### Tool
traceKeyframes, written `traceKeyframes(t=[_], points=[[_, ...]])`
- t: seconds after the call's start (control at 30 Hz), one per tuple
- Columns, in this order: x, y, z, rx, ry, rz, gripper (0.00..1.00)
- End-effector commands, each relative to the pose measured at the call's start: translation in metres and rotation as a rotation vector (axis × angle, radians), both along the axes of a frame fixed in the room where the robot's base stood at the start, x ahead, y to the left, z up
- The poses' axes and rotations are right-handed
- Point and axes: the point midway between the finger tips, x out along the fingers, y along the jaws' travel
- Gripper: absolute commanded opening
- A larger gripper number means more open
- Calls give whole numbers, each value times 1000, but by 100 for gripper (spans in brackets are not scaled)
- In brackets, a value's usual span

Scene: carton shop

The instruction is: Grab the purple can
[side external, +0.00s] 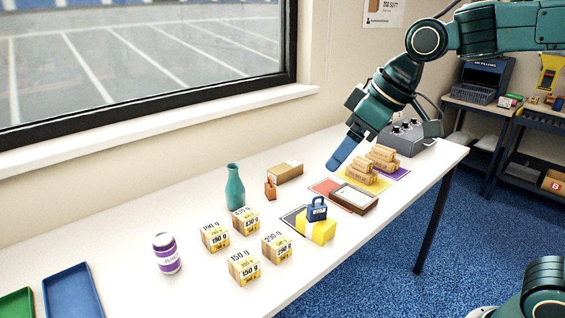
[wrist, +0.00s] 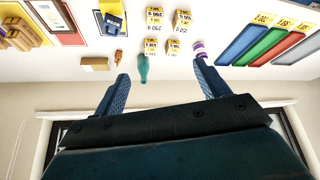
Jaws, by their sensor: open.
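The purple can (side external: 167,254) stands upright on the white table at the left front in the side view, with a white lid and a white label band. In the wrist view the can (wrist: 199,49) shows near the tip of the right finger, partly hidden by it. My gripper (side external: 336,163) is above the back right part of the table in the side view, well away from the can. In the wrist view its two blue fingers (wrist: 160,74) are spread wide with nothing held between them.
Several weight-marked boxes (side external: 245,267) stand right of the can. A teal bottle (side external: 235,187) is behind them. Blue (side external: 73,296) and green (side external: 16,304) trays lie at the left. A yellow block (side external: 316,230) bears a blue weight. Stacked cartons (side external: 362,172) lie below my gripper.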

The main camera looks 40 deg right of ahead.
Motion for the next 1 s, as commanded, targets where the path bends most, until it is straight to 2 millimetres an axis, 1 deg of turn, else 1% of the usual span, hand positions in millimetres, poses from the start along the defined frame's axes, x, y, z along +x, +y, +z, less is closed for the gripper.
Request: traceKeyframes(t=[0.03,0.1,0.27,0.47,0.6,0.77,1.0], points=[[13,7,-2,-1,2,26,74],[30,15,-3,0,0,58,74],[67,37,-11,2,-4,135,74],[111,66,-27,8,-9,230,74],[140,87,-43,12,-13,295,74],[170,114,-65,20,-18,370,74],[209,154,-106,34,-27,478,74]])
